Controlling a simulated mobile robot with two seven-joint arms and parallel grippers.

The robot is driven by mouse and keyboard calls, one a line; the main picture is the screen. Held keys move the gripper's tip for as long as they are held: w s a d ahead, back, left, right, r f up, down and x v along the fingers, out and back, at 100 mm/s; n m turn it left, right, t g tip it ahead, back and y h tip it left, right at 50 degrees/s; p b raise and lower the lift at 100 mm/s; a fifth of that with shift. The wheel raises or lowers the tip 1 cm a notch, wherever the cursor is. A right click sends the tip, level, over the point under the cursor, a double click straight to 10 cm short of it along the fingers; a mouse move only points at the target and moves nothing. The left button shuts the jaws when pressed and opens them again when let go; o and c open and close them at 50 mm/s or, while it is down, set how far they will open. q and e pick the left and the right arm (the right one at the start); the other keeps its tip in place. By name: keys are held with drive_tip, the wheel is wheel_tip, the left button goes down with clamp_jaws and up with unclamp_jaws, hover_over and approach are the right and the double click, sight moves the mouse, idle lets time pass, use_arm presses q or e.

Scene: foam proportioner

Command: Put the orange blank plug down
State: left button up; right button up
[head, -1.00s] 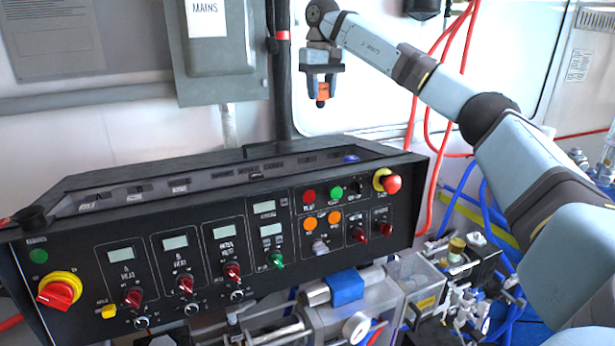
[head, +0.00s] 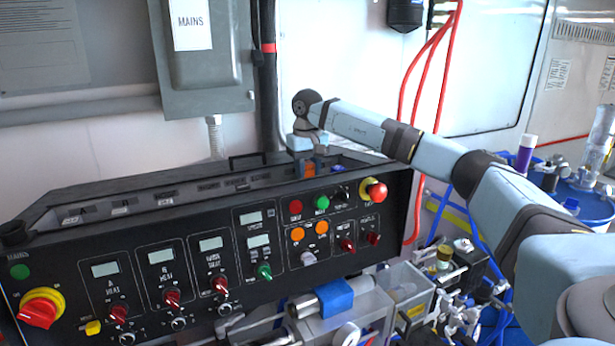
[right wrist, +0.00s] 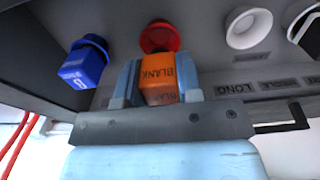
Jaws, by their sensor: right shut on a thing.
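The orange blank plug (right wrist: 158,72), lettered BLANK, is between the two fingers of my right gripper (right wrist: 158,84) in the right wrist view. The gripper is shut on it. Just beyond the plug is a red round fitting (right wrist: 160,36); I cannot tell whether the plug touches it. In the head view the plug (head: 309,169) shows as a small orange patch below my right gripper (head: 308,164), low at the back right of the console's top tray (head: 130,198). The tray's front edge hides its lower end. My left gripper is out of view.
In the right wrist view a blue plug (right wrist: 84,62) stands left of the orange one, and a white round fitting (right wrist: 248,27) is to the right, by a LONG label (right wrist: 235,88). The console front (head: 215,250) carries several knobs and buttons. Red hoses (head: 425,85) hang behind.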

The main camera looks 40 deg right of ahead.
sight(308, 163)
wheel_tip(308, 163, down, 2)
drive_tip(key=shift+f, duration=0.2)
drive_tip(key=o, duration=0.9)
wheel_tip(308, 163, up, 12)
drive_tip(key=shift+r+b, duration=0.1)
drive_tip(key=shift+b, duration=0.4)
